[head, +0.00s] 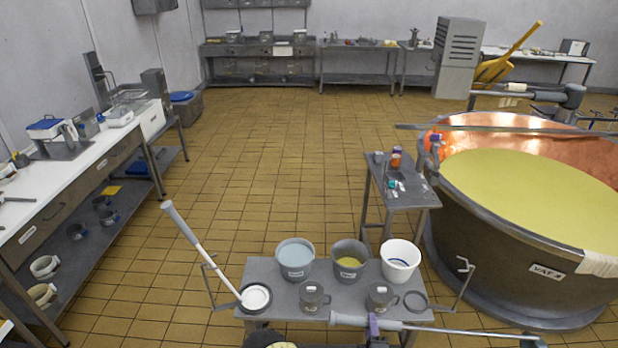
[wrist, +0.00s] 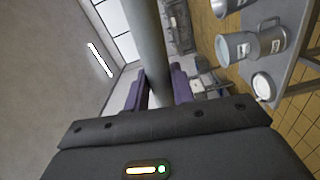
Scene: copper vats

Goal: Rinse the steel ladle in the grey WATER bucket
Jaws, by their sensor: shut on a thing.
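My gripper (head: 376,329), with purple fingers, is shut on the handle of the steel ladle (head: 450,331), low in front of the small grey table. The handle lies nearly level, its thick grey grip end to the left; I cannot make out its bowl. In the wrist view the grey handle (wrist: 148,45) runs up from between the fingers (wrist: 158,92). The grey bucket with pale bluish liquid (head: 296,261) stands at the table's back left, behind and left of my gripper; its label is too small to read surely. The ladle is apart from it.
A grey bucket with yellow liquid (head: 350,262) and a white bucket (head: 400,262) stand beside it. Two grey jugs (head: 313,298) stand in front. A white ladle (head: 203,250) leans at the table's left; an empty ring (head: 416,301) is at its right. A vat (head: 480,230) stands right.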

